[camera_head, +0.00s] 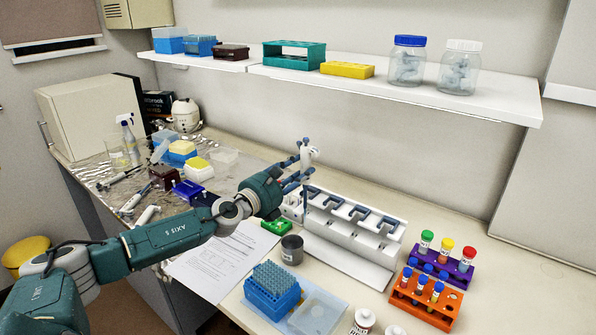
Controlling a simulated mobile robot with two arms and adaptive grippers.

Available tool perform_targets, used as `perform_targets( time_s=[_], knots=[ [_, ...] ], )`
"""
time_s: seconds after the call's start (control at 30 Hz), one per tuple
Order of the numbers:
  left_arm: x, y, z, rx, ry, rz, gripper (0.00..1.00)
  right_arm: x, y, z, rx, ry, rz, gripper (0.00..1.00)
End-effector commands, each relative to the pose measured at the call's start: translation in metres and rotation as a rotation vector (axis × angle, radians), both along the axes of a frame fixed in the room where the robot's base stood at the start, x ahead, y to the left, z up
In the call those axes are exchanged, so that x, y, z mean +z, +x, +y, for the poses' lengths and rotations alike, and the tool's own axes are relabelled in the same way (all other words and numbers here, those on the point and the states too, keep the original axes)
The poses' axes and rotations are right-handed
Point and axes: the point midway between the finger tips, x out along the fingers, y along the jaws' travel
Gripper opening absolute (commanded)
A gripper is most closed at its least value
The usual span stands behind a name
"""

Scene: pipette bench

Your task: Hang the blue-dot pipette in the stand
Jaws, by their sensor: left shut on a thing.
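My left gripper (301,168) reaches in over the bench and is shut on a white pipette (309,154). The pipette is roughly upright, with its top above the fingers and a dark thin lower part below them. A small blue patch shows at its top, but it is too small to tell for sure as a dot. The white pipette stand (350,250) has a row of several grey-blue hooked slots. The pipette is at the stand's left end; I cannot tell whether it touches a slot. My right gripper is not in view.
A grey metal cup (292,250) and a blue tip box (272,291) stand in front of the stand. Orange (425,298) and purple (452,265) tube racks are to its right. A shelf (400,93) with boxes and jars runs above. Clutter fills the left bench.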

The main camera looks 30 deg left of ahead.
Motion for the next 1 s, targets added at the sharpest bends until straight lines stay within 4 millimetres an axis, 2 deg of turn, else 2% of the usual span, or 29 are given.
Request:
perform_targets(
  time_s=[0.53,1.0],
  knots=[
    [0.002,0.019,-0.001,0.001,-0.001,-0.002,0.0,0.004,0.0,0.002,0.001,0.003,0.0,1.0],
    [0.002,0.02,-0.001,0.0,0.0,-0.002,0.0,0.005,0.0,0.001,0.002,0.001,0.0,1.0]
  ],
)
